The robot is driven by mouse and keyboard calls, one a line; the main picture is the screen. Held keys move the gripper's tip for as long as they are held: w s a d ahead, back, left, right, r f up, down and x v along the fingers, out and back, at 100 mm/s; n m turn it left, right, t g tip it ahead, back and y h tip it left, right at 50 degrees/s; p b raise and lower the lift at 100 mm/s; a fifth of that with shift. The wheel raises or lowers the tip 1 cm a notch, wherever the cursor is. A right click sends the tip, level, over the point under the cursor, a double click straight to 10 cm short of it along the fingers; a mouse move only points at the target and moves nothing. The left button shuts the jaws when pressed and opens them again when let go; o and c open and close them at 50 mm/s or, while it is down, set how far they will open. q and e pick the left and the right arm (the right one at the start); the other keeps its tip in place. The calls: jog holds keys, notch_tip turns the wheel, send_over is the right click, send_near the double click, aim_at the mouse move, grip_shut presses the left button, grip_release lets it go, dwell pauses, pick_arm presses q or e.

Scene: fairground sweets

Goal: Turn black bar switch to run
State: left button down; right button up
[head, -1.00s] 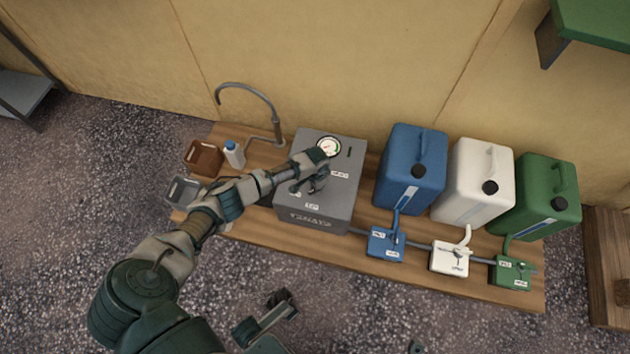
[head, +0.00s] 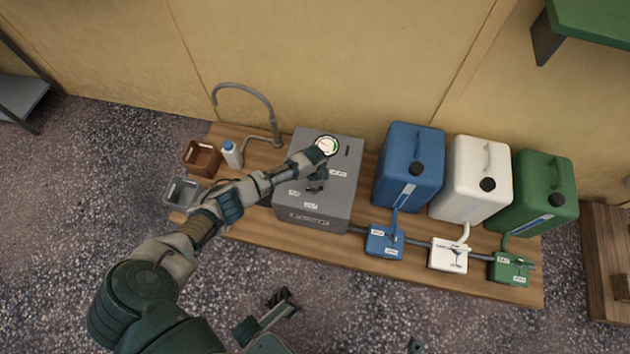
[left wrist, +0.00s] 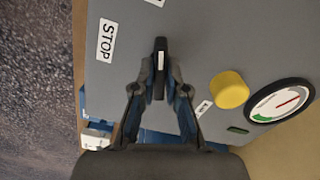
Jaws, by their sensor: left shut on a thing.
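The black bar switch (left wrist: 160,46) stands on the top panel of a grey machine (head: 342,205). My left gripper (left wrist: 160,84) is shut on the bar, one finger on each side, seen from above in the left wrist view. The bar points up that picture and bears a white mark. A STOP label (left wrist: 107,40) lies to the upper left of the bar. Another label (left wrist: 203,107) lies to its lower right, too small to read surely. In the head view the left gripper (head: 316,184) covers the switch.
A yellow knob (left wrist: 230,90) and a round gauge (left wrist: 280,101) sit beside the switch. A tap (head: 247,88), a brown crate (head: 202,157) and a white bottle (head: 232,154) stand left of the machine. Blue (head: 408,165), white (head: 470,180) and green (head: 545,190) canisters stand right.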

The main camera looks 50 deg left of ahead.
pick_arm(q)
jog(key=c, duration=1.2)
grip_release()
jog(key=shift+a+f, duration=0.1)
jog(key=shift+r, duration=0.5)
notch_tip(320, 180, up, 11)
jog(key=shift+f, duration=0.1)
